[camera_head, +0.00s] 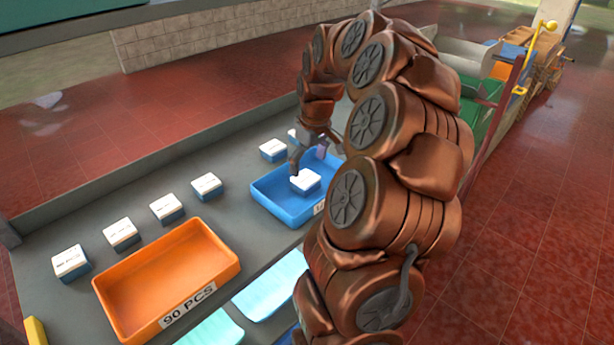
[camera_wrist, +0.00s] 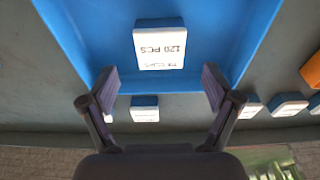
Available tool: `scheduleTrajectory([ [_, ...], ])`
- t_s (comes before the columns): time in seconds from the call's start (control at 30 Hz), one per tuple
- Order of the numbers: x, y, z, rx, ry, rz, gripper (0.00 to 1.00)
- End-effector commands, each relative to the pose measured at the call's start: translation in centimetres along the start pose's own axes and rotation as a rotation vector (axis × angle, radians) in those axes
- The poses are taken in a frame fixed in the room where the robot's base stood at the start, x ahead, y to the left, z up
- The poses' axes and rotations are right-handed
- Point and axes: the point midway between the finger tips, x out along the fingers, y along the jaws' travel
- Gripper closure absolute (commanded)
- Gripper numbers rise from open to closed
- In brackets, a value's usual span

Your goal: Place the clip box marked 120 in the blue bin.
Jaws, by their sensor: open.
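The clip box marked 120 PCS (camera_wrist: 160,45) is white on top with a blue lower part. It lies in the blue bin (camera_wrist: 85,35), and it also shows there in the head view (camera_head: 305,181). The blue bin (camera_head: 268,205) stands on the grey table, partly hidden by my arm. My gripper (camera_head: 310,160) is over the bin with its fingers apart. In the wrist view, my gripper (camera_wrist: 158,90) is open and empty, and the box is beyond the fingertips, apart from both fingers.
An orange bin (camera_head: 200,260) labelled 90 PCS stands left of the blue bin. Several similar boxes stand in a row along the back, including one (camera_head: 206,186) behind the orange bin and one (camera_head: 273,150) behind the blue bin. Light-blue trays (camera_head: 268,288) are at the front.

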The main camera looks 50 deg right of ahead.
Motion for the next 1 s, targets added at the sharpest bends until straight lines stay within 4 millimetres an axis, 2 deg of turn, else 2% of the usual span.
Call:
scheduleTrajectory([
  [0.1,-2.1,0.1,-0.1,-0.002,0.003,0.003,0.11],
  [0.3,-4.6,0.1,-0.1,0.0,0.002,0.002,0.11],
  [0.5,-5.7,-0.1,0.1,-0.001,-0.003,-0.002,0.11],
  [0.73,-5.9,-0.7,0.0,-0.008,-0.005,-0.004,0.11],
  [0.87,-6.2,-4.2,-0.3,-0.041,-0.012,-0.014,0.11],
  [1.0,-6.3,-11.2,0.3,-0.097,-0.039,-0.036,0.11],
])
